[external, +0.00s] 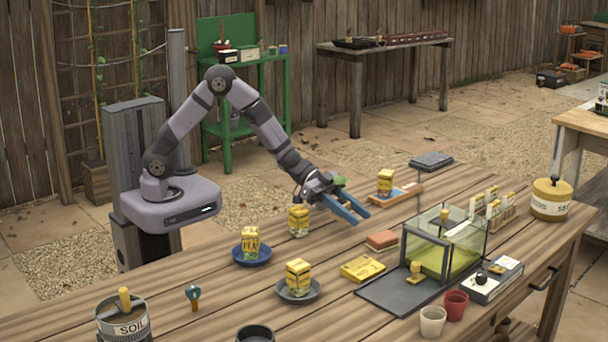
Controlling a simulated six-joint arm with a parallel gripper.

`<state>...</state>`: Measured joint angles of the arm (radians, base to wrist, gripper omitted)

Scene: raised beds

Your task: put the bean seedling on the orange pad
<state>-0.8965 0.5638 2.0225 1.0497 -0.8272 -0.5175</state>
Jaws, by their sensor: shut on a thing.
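My gripper (361,217) has blue fingers and hangs above the table, tilted down to the right. It is shut on what looks like the bean seedling (338,181), of which only a small green leafy bit shows over the fingers. The rest of it is hidden by the gripper. A flat orange-tan piece (408,190) lies behind and right of my gripper, with a yellow packet (385,181) standing at its left part. An orange-brown block (381,238) lies nearer, below and right of the fingertips. I cannot tell for sure which of these is the orange pad.
A glass case (470,240) with a dark board (400,292) before it stands at right. Yellow packets stand on the table (298,220), a blue dish (251,257) and a grey dish (298,292). Two cups (433,320) and a soil tin (122,322) are in front.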

